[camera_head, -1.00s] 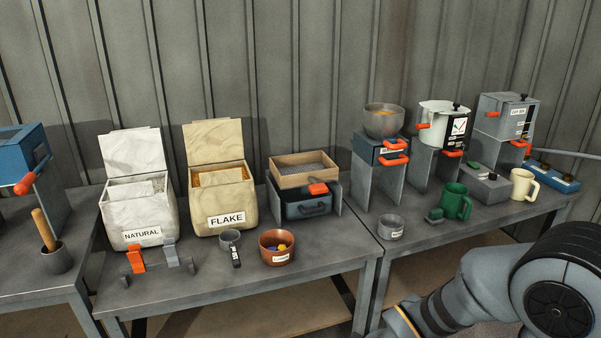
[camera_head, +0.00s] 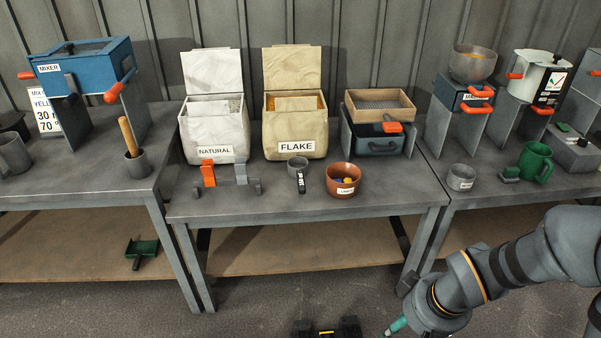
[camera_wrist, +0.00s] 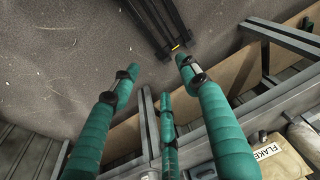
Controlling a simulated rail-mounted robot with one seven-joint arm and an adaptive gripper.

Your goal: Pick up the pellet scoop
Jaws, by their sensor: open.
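A small grey scoop-like cup (camera_head: 298,163) with a black handle (camera_head: 301,183) stands on the middle table in front of the FLAKE bag (camera_head: 296,120). The handle points toward the front edge; its label is too small to read, so I cannot tell for sure that it is the pellet scoop. My gripper (camera_wrist: 160,78) has teal fingers spread apart with nothing between them. In the head view, one teal fingertip (camera_head: 397,325) shows low at the bottom right, in front of the table and well away from the cup. The FLAKE bag shows at the lower right of the wrist view (camera_wrist: 280,162).
A copper bowl (camera_head: 342,181) stands right of the cup. A small rack with an orange piece (camera_head: 208,174) and a grey piece (camera_head: 241,174) is left of it. The NATURAL bag (camera_head: 213,128) stands behind. A green scoop-like object (camera_head: 141,249) lies on the lower left shelf.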

